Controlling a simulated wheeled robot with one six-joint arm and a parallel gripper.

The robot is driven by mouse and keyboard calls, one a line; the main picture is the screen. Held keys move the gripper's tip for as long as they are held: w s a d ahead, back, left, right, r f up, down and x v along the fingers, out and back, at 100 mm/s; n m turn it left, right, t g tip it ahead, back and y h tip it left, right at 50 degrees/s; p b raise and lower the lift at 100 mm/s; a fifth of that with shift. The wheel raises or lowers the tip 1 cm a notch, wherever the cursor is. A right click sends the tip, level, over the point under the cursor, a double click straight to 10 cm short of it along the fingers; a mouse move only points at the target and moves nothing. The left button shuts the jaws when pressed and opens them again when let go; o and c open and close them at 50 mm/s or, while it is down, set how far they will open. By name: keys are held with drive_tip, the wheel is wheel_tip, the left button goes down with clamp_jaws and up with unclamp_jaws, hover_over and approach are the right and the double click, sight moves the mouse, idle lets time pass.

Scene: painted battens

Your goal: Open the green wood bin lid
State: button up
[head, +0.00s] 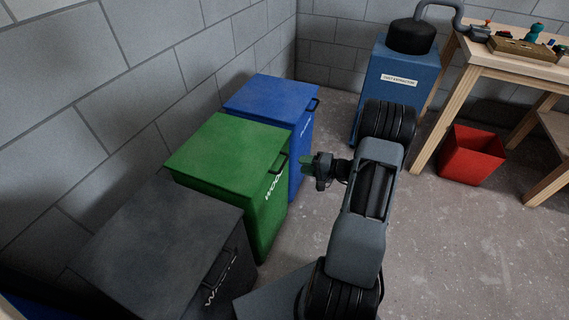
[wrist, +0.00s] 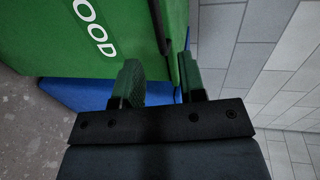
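The green wood bin (head: 255,215) stands in the middle of a row of bins along the wall, its lid (head: 228,143) shut. A dark bar handle (head: 279,163) sits at the lid's front edge, above white lettering. My gripper (head: 305,162) is in front of the handle, with a small gap showing in the head view. In the wrist view my gripper (wrist: 160,65) is open and empty, its two green fingers apart. The handle (wrist: 157,25) lies ahead, in line with the space between the fingers. The bin's green front (wrist: 60,35) with part of its lettering fills the upper left.
A dark grey bin (head: 155,245) stands nearer and a blue bin (head: 272,97) farther, both close beside the green one. A blue dust extractor (head: 385,85), a red tub (head: 470,157) and a wooden workbench (head: 500,65) stand right.

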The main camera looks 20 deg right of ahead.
sight(285, 161)
drive_tip(key=x, duration=0.8)
drive_tip(key=shift+w+a+b, duration=0.1)
drive_tip(key=shift+w+b, duration=0.05)
drive_tip(key=shift+b, duration=0.15)
drive_tip(key=shift+c, duration=0.3)
clamp_jaws()
